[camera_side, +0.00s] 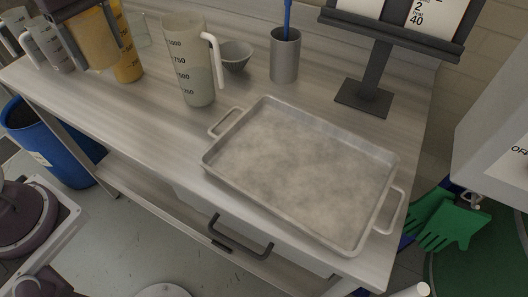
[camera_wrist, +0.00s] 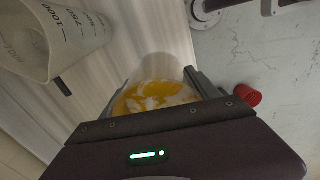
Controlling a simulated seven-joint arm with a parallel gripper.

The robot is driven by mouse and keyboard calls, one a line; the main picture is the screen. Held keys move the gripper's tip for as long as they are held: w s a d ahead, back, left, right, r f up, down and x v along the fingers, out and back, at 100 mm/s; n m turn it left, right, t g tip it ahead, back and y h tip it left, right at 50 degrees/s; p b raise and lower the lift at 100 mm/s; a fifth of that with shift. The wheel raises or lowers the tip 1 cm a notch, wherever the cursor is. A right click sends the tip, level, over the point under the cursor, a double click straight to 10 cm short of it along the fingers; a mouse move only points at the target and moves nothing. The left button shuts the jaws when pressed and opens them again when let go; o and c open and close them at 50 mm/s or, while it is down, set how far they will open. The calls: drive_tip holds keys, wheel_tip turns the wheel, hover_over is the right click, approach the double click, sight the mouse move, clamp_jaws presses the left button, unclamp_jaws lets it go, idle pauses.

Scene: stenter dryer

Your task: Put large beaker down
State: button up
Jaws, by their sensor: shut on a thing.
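My gripper (camera_side: 92,28) is at the upper left of the side view, shut on the large beaker (camera_side: 97,45). The beaker is clear and holds orange-yellow liquid. In the wrist view the beaker (camera_wrist: 155,98) sits between the two dark fingers, with pale froth on the orange liquid. It looks roughly upright near the front edge of the worktop. I cannot tell whether its base touches the worktop (camera_side: 150,125).
A jug of orange liquid (camera_side: 130,62) stands just behind the beaker. A clear graduated jug (camera_side: 192,65), a grey bowl (camera_side: 235,57), a metal cup (camera_side: 285,58) and a metal tray (camera_side: 300,165) stand to the right. Bare worktop lies left of the tray.

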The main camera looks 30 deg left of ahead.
wheel_tip(320, 180, up, 12)
drive_tip(key=w+d+r+m, duration=0.1)
drive_tip(key=w+d+m, duration=0.3)
drive_tip(key=w+d, duration=0.25)
drive_tip(key=m, duration=1.4)
hover_over(275, 154)
drive_tip(key=f, duration=0.2)
wheel_tip(275, 154, down, 27)
drive_tip(key=o, duration=1.8)
drive_tip(key=shift+f, duration=0.1)
